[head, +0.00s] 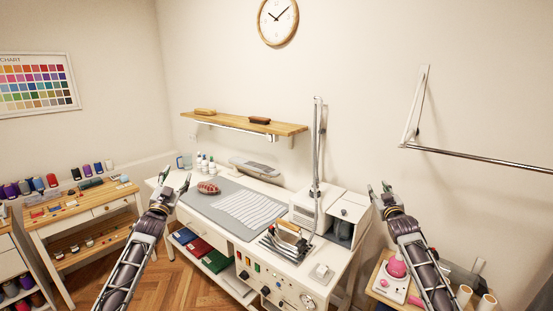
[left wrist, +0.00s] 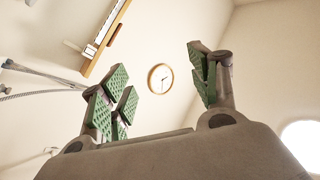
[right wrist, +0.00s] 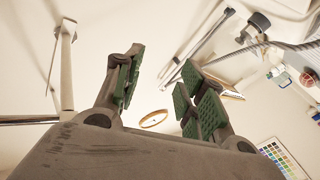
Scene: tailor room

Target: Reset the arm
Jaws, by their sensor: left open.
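My left gripper (head: 175,187) is raised at the left front of the ironing table (head: 160,187) in the head view. In the left wrist view its green-padded fingers (left wrist: 160,88) stand wide apart with nothing between them. My right gripper (head: 381,190) is raised to the right of the table, in front of the wall. In the right wrist view its green-padded fingers (right wrist: 160,92) are spread apart, also with nothing between them. Both grippers point upward, and neither appears to touch anything.
An iron (head: 288,235) stands at the table's front right, beside a white boxy unit (head: 333,212). A wooden shelf (head: 240,121) and a metal wall rail (head: 480,159) jut from the wall. A pink-topped device (head: 397,266) sits at lower right. Wood floor (head: 165,280) shows at lower left.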

